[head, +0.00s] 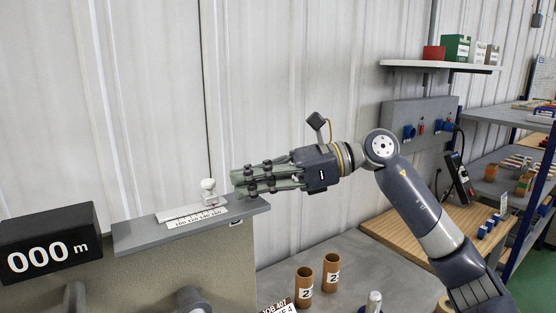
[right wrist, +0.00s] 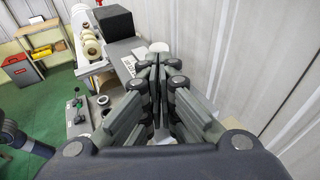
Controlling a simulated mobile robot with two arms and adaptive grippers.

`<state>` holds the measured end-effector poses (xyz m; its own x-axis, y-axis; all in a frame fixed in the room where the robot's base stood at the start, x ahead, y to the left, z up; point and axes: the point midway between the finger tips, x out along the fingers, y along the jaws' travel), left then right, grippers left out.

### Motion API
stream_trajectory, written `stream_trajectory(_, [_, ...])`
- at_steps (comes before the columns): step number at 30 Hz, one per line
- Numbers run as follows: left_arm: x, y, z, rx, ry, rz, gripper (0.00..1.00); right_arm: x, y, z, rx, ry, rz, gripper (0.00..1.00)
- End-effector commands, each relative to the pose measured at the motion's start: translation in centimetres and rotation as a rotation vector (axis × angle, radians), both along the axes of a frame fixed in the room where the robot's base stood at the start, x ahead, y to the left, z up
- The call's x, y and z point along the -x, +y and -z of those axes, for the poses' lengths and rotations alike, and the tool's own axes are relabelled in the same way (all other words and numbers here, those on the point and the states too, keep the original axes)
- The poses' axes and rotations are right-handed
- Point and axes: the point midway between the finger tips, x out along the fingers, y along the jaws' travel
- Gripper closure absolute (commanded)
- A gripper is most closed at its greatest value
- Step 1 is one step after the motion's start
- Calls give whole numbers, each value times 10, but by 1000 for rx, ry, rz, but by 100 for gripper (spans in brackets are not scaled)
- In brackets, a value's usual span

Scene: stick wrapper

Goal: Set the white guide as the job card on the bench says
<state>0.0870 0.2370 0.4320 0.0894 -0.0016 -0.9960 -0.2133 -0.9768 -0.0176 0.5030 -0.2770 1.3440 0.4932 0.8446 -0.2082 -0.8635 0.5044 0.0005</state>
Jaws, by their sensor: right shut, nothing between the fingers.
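The white guide (head: 208,186) is a small piece with a round knob on top. It stands upright at a white printed scale (head: 197,217) on the grey ledge (head: 140,239). My right gripper (head: 236,183) is shut and empty. Its fingertips point left, just right of the guide, apparently with a small gap. In the right wrist view the shut fingers (right wrist: 158,62) are in front of a white rounded shape (right wrist: 160,47), probably the guide. The job card (head: 279,306) lies on the bench, cut off by the frame edge; only part of its text shows. My left gripper is out of view.
A black display (head: 48,243) reading "000 m" stands left of the ledge. Two brown numbered tubes (head: 304,284) (head: 331,272) stand on the bench (head: 340,246) below my arm. The corrugated wall (head: 270,90) is close behind the ledge.

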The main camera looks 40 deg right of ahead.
Motion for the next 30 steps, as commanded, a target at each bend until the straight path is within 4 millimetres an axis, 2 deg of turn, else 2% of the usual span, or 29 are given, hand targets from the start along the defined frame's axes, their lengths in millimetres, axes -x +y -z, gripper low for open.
stream_trajectory(1, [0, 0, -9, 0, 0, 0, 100, -3, 7, -3, -3, 0, -3, 100])
stream_trajectory(7, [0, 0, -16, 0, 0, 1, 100, -11, 20, 3, -1, 0, -1, 100])
stream_trajectory(30, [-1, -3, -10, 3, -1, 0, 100, -17, 30, 7, 0, 0, 0, 100])
